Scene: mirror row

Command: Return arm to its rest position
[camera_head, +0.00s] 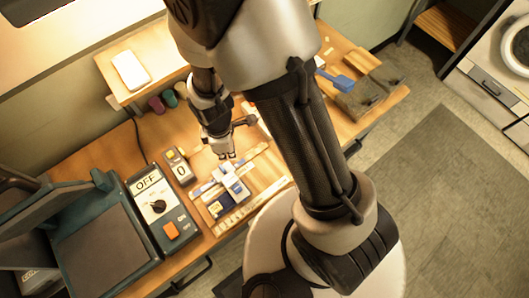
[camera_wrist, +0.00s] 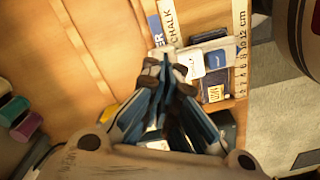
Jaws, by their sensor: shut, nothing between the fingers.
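My arm reaches down over the wooden bench (camera_head: 95,155) from the right of the head view. My gripper (camera_head: 228,155) hangs pointing down above the small blue, white and dark items on the bench. In the wrist view my gripper (camera_wrist: 168,62) is shut, its fingertips together with nothing seen between them. A white label reading CHALK (camera_wrist: 175,22) lies just beyond the fingertips. Whether the fingertips touch anything below cannot be told.
A control box marked OFF (camera_head: 150,190) and a dark green machine (camera_head: 95,245) stand left of the gripper. A raised shelf with a white block (camera_head: 130,70) is behind. A ruler (camera_wrist: 241,45) lies near the bench edge. Open floor (camera_head: 430,200) is at the right.

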